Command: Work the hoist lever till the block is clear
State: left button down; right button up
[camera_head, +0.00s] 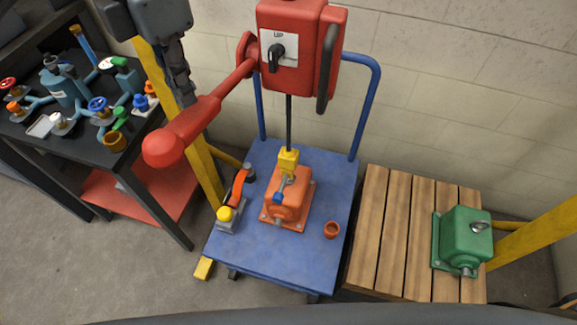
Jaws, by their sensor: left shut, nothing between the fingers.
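The red hoist (290,45) hangs at the top middle with a plate marked UP and a dark knob. Its red lever (205,115) slants down-left and ends in a round red knob. A dark chain or rod drops from the hoist to a yellow hook block (288,160), just above the orange motor (287,203) on the blue cart (270,262). The motor appears to sit on the cart top. My left gripper (184,97) comes in from the top left, shut and empty, close to the lever; its tips are partly hidden behind it, and contact is unclear. My right gripper is out of view.
A green motor (466,240) sits on a wooden slatted stand (377,235) at right. A black table (28,135) with valves and fittings stands at left. Yellow posts stand at both sides.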

aim_at(187, 117)
pick_arm(q)
jog(key=shift+f, duration=0.1)
dwell(0.3)
jog(key=shift+f+b, duration=1.05)
jog(key=shift+b, duration=0.05)
jog(key=f+b, duration=0.3)
jog(key=s+f+b, duration=0.1)
jog(key=f, duration=0.1)
jog(key=shift+a+b, duration=0.15)
jog(key=shift+b, duration=0.2)
jog(key=shift+f, duration=0.25)
